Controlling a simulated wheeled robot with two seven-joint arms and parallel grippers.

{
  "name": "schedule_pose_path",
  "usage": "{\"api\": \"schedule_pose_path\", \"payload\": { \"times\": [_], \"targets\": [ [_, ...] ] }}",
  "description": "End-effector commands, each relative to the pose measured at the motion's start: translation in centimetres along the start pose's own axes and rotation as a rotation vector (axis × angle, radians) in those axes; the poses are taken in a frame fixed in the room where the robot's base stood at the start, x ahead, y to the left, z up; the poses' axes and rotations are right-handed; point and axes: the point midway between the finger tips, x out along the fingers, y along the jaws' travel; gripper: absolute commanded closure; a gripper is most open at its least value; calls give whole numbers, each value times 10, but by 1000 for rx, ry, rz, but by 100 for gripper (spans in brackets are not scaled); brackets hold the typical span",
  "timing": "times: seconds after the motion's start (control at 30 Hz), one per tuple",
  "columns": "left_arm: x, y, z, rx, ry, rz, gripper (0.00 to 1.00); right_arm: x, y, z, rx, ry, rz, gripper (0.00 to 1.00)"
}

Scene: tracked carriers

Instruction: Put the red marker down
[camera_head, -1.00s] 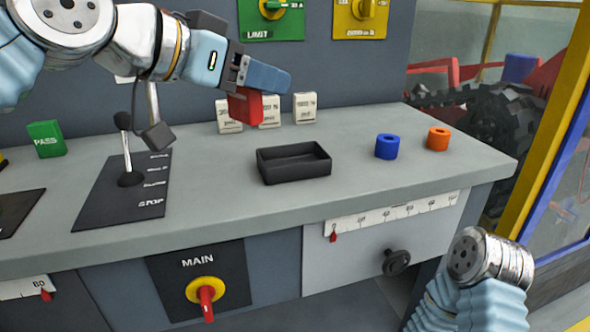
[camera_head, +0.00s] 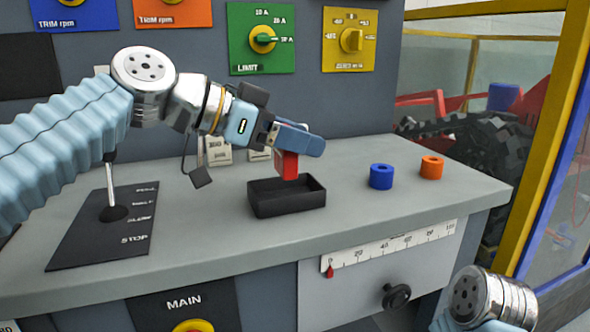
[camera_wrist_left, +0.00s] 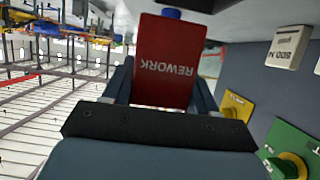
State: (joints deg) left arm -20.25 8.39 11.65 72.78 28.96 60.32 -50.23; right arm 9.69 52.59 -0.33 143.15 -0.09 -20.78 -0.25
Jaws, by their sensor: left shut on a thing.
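The red marker (camera_head: 288,166) is a small red block. In the left wrist view the marker (camera_wrist_left: 165,50) shows the word REWORK, upside down. My left gripper (camera_head: 298,143) is shut on it. The marker hangs over the open black tray (camera_head: 288,204) on the grey bench. Its lower end is near the tray's back rim; I cannot tell whether it touches the tray. My right arm shows only at the bottom right corner; its gripper is out of view.
A blue ring (camera_head: 381,177) and an orange ring (camera_head: 431,167) stand right of the tray. White blocks (camera_head: 218,152) stand behind it, partly hidden by my arm. A lever on a black plate (camera_head: 104,228) is at the left. The bench front right of the tray is clear.

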Motion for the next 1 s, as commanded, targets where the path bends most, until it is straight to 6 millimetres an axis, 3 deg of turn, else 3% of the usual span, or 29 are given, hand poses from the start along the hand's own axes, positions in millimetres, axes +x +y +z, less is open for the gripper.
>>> {"api": "schedule_pose_path", "payload": {
  "times": [0.2, 0.33, 0.77, 0.8, 0.93, 1.0],
  "targets": [
    [15, -19, 21, -4, -1, -1, 73, 5, 2, 0, 0, 0, 0, 57],
    [23, -18, 42, -2, -1, -1, 73, 13, 4, 1, 0, -2, -2, 57],
    [26, -18, 50, -1, 1, -1, 73, 16, 4, 1, -1, -3, -3, 57],
    [26, -18, 49, -1, 1, -1, 40, 15, 4, 1, -1, -4, -3, 57],
    [25, -18, 48, -1, 0, -1, 20, 15, 4, 1, -1, -4, -3, 57],
    [25, -18, 48, -1, 0, -1, 17, 15, 4, 1, -1, -4, -3, 57]
  ]
}}
